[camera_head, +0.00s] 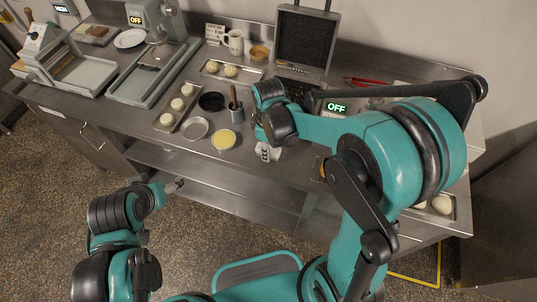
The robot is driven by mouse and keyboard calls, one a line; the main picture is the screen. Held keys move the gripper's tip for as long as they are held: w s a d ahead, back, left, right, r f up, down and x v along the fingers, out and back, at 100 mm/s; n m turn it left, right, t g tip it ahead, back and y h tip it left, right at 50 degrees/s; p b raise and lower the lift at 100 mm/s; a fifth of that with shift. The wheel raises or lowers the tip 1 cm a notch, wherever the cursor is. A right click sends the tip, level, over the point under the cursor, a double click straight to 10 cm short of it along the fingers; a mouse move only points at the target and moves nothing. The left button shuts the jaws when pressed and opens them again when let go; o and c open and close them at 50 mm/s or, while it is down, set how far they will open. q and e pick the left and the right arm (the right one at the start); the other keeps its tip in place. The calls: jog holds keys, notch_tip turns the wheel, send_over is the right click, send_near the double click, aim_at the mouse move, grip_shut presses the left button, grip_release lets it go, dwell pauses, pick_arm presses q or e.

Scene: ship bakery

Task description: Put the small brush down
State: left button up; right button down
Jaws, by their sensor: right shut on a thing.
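My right gripper (262,131) is over the front part of the steel counter, in front of the dark keyboard-like unit. It is shut, with its fingers pointing down and largely hidden by the wrist. The small brush in it is too hidden to make out. A brown wooden handle (233,95) stands upright in a small metal pot (237,114) just left of this gripper. My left gripper (175,186) is low at the left, in front of the counter's edge and away from the things on top. Its fingers are too small to read.
Near the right gripper are a white printed packet (267,153), a yellow-filled bowl (224,140), a round metal dish (195,129) and a black bowl (211,101). Bare counter (160,147) shows at the front left.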

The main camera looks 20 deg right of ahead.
notch_tip(320, 180, down, 2)
jog(key=shift+f+b, duration=0.25)
jog(key=shift+b, duration=0.05)
